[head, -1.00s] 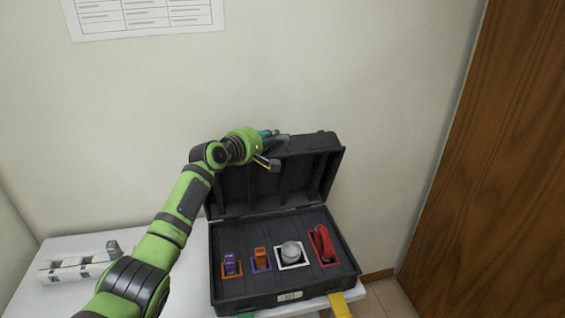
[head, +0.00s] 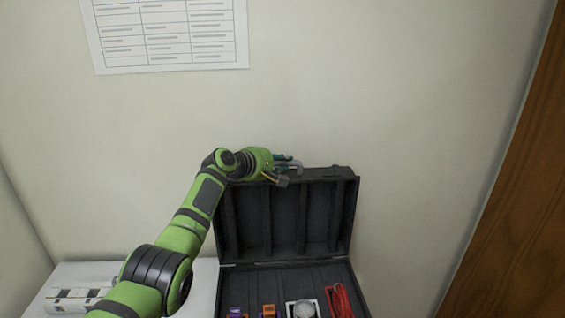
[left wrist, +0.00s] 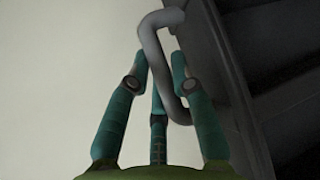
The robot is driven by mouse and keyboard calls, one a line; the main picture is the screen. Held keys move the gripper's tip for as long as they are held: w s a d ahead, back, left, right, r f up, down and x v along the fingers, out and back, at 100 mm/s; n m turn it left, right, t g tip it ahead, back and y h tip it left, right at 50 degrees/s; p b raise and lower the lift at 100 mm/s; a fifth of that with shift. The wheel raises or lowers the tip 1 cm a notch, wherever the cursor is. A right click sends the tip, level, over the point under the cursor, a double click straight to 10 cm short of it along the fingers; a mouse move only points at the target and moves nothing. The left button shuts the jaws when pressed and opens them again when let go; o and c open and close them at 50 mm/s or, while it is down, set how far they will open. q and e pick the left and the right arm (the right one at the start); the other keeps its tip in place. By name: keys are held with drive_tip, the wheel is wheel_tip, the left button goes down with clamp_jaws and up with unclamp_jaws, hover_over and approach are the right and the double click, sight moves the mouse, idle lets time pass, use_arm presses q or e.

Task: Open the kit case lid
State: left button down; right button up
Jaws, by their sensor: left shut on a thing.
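The dark kit case base (head: 325,274) sits on the white table, cut off by the bottom edge of the head view. Its lid (head: 286,215) stands raised at the back, with the ribbed inside facing me. My left gripper (head: 291,165) is at the lid's top edge. In the left wrist view my left gripper (left wrist: 155,72) has its teal fingers shut around the grey bent handle (left wrist: 152,45) beside the dark lid (left wrist: 222,80). My right gripper is not in view.
In the case are a red item (head: 341,300), a round silver item (head: 304,309), an orange item (head: 268,311) and a purple item (head: 236,312). A white rack (head: 75,300) is on the table (head: 80,270) at left. A wall is behind the lid; brown wood is at right.

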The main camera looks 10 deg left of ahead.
use_arm(q)
drive_tip(key=c, duration=1.3)
unclamp_jaws()
drive_tip(key=shift+v, duration=6.05)
drive_tip(key=shift+f, duration=0.1)
